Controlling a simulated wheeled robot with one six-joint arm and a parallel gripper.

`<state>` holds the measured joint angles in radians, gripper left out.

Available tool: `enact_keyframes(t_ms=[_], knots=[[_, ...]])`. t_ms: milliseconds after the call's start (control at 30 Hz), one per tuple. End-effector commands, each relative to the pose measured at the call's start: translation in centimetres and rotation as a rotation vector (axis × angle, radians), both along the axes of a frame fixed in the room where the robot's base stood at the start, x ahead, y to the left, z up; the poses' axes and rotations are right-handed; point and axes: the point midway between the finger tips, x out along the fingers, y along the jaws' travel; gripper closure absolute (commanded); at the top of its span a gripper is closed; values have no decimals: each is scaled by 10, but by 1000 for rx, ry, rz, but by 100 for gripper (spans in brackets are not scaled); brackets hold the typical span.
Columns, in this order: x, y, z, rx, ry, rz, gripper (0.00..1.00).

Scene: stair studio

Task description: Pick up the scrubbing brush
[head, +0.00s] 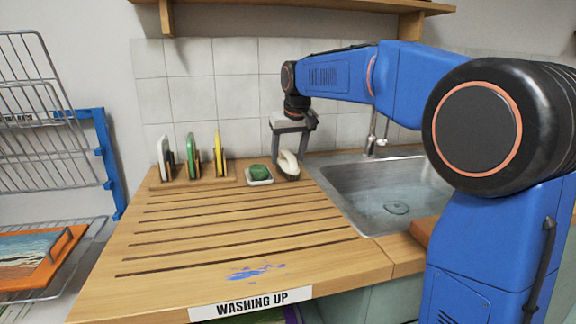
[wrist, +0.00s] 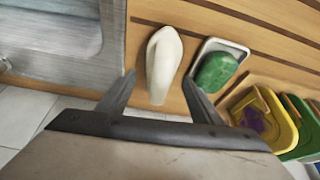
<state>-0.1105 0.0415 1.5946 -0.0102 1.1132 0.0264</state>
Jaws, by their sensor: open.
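The scrubbing brush (head: 289,168) looks like a cream, rounded, elongated shape at the back of the wooden counter, beside the sink's left edge. In the wrist view the brush (wrist: 163,52) lies at the upper middle, and its near end appears between my two fingers. My gripper (head: 290,150) is open and points down just above the brush, with a finger to each side. In the wrist view my gripper (wrist: 158,77) holds nothing. I cannot tell exactly how far the fingertips are above the counter. The brush's bristles do not show.
A green soap or sponge (head: 261,173) in a small white dish (head: 260,182) is just left of the brush. Upright white, green and yellow (head: 219,155) boards stand farther left. The metal sink (head: 350,195) is at right, the tiled wall (head: 240,95) behind.

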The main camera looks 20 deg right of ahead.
Motion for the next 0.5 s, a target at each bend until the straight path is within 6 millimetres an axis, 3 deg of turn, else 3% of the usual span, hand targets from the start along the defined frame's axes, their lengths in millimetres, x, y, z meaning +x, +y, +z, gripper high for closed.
enact_keyframes(t_ms=[300,367,500], knots=[[4,0,-9,0,-1,0,41],[4,0,-9,-1,-1,0,53],[4,0,-9,-1,-1,0,86]])
